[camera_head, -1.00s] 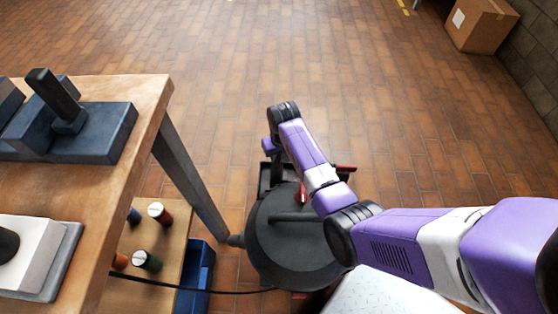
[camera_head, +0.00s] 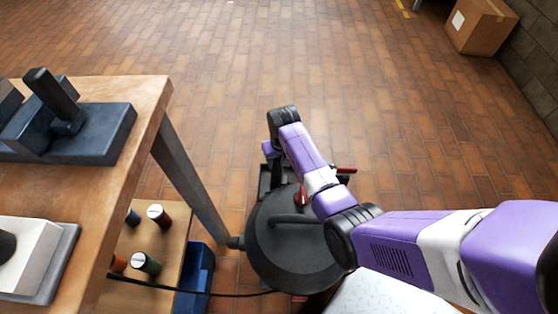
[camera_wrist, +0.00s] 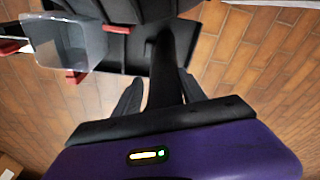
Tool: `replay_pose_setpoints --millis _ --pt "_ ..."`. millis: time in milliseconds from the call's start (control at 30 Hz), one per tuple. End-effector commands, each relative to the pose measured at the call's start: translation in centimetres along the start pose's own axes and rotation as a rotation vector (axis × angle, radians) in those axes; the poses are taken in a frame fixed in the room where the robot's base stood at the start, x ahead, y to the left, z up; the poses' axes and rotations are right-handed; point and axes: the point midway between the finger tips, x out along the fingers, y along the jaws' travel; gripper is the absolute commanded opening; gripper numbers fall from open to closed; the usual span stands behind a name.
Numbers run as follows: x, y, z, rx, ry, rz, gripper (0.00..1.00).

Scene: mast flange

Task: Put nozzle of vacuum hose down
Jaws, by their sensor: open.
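A black vacuum canister (camera_head: 290,245) stands on the floor beside the bench, with a black tube on its lid. In the wrist view a black tube (camera_wrist: 168,65), which looks like the hose's nozzle piece, runs down between the fingers of my gripper (camera_wrist: 160,90). The fingers stand open, one on each side of the tube; I cannot tell whether either touches it. The lower part of the tube is hidden behind the gripper body. In the head view the fingers are hidden behind my arm.
A black platform with red clips (camera_wrist: 118,28) and a clear box (camera_wrist: 57,42) lies past the gripper. The wooden bench (camera_head: 130,100) holds tools. A lower shelf with coloured cylinders and a blue bin (camera_head: 197,275) are beside the canister.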

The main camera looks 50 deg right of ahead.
Motion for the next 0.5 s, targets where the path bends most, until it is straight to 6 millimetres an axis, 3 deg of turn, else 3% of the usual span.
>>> replay_pose_setpoints --millis 500 --pt "-9.7 -0.1 -0.1 -0.001 0.002 -0.001 0.49"
